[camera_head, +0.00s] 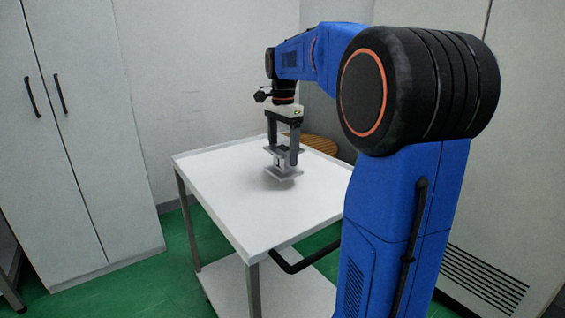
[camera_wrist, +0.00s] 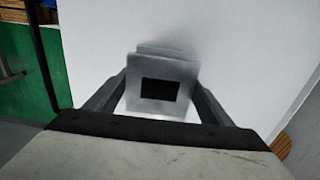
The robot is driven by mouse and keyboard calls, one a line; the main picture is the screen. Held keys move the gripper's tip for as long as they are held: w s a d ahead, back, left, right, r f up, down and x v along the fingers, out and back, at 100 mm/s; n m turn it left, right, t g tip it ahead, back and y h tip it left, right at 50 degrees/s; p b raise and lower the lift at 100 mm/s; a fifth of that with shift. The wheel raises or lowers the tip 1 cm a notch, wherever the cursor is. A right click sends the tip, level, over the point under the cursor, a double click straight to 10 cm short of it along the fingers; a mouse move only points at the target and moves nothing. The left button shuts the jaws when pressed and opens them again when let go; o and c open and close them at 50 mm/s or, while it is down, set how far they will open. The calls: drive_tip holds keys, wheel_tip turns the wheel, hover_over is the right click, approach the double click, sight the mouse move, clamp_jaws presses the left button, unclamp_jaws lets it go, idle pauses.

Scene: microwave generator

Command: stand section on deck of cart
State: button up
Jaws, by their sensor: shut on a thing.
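The section (camera_head: 284,173) is a small light-grey metal piece with flat flanges at its ends. It is upright over the white deck of the cart (camera_head: 232,205). My gripper (camera_head: 281,160) points down and is shut on the section from both sides. In the wrist view the section (camera_wrist: 160,85) shows a square flange with a dark rectangular opening, between the two fingers. A shadow lies on the deck under its lower flange. I cannot tell whether that flange touches the deck. The deck also fills much of the wrist view (camera_wrist: 240,40).
The cart has a lower shelf (camera_head: 285,290) and a black handle (camera_head: 305,262) at its front right. A round wooden top (camera_head: 320,144) stands behind the cart. Grey cabinets (camera_head: 75,130) stand at left. The deck around the section is clear.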

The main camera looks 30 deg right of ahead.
sight(283, 161)
drive_tip(key=shift+f, duration=1.9)
drive_tip(key=o, duration=1.4)
drive_tip(key=shift+f, duration=0.1)
drive_tip(key=shift+o, duration=0.2)
wheel_tip(283, 161, up, 12)
drive_tip(key=shift+r, duration=0.15)
drive_tip(key=shift+s+a, duration=0.1)
